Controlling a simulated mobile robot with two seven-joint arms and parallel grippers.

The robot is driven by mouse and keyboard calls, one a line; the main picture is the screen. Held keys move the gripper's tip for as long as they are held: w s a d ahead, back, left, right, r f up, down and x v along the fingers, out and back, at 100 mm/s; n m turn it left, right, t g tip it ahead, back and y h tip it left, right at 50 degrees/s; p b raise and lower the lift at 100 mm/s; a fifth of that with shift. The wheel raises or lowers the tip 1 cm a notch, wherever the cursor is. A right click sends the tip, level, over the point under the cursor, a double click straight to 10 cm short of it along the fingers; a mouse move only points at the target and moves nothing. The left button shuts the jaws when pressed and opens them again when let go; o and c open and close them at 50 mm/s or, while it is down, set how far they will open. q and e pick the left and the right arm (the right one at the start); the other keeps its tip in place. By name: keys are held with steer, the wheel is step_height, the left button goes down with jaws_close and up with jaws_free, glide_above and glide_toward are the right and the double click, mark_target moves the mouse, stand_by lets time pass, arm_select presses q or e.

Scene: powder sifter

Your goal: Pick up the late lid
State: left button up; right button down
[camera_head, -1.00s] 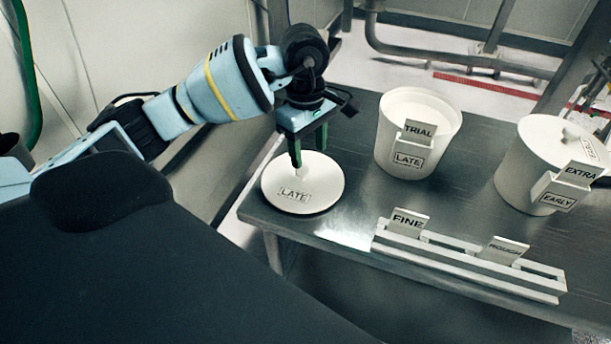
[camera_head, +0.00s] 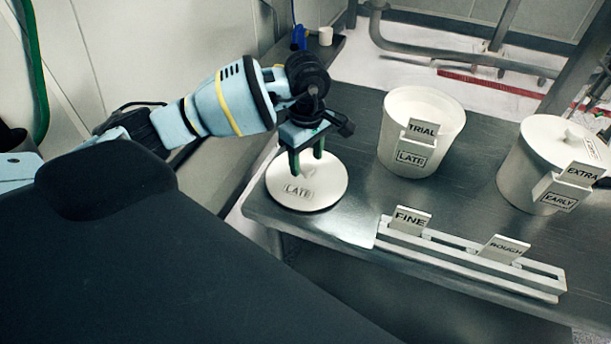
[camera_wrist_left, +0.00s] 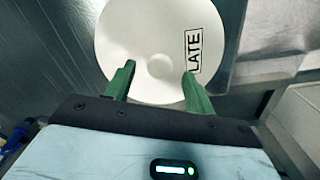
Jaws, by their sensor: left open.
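The late lid (camera_head: 318,196) is a round white disc marked LATE, lying flat on the metal table near its left corner. It also shows in the left wrist view (camera_wrist_left: 135,45). My left gripper (camera_head: 306,166) is open above the lid. Its two green fingers stand apart, with the lid's small raised knob between or just beyond them in the left wrist view (camera_wrist_left: 158,86). I cannot tell whether the fingers touch the lid. My right gripper is not in view.
An open white tub (camera_head: 418,108) with TRIAL and LATE cards stands right of the lid. A lidded tub (camera_head: 527,165) with EXTRA and EARLY cards is farther right. A white card rack (camera_head: 465,258) with FINE and ROUGH cards lies along the front edge.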

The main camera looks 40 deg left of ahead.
arm_select(q)
steer(key=shift+f, duration=0.9)
steer(key=c, duration=1)
steer(key=shift+r, duration=0.15)
steer(key=shift+r, duration=0.3)
steer(key=r, duration=0.1)
steer(key=s+r, duration=0.1)
steer(key=shift+d+r, duration=0.3)
steer(key=s+d, duration=0.2)
steer(key=s, duration=0.2)
steer(key=s+d+r, duration=0.1)
steer(key=s+d, duration=0.2)
steer(key=s, duration=0.1)
steer(key=s+d+b, duration=0.1)
steer(key=s+d, duration=0.1)
steer(key=s, duration=0.3)
steer(key=shift+d+r, duration=0.2)
steer(key=shift+r, duration=0.05)
steer(key=shift+w, duration=0.1)
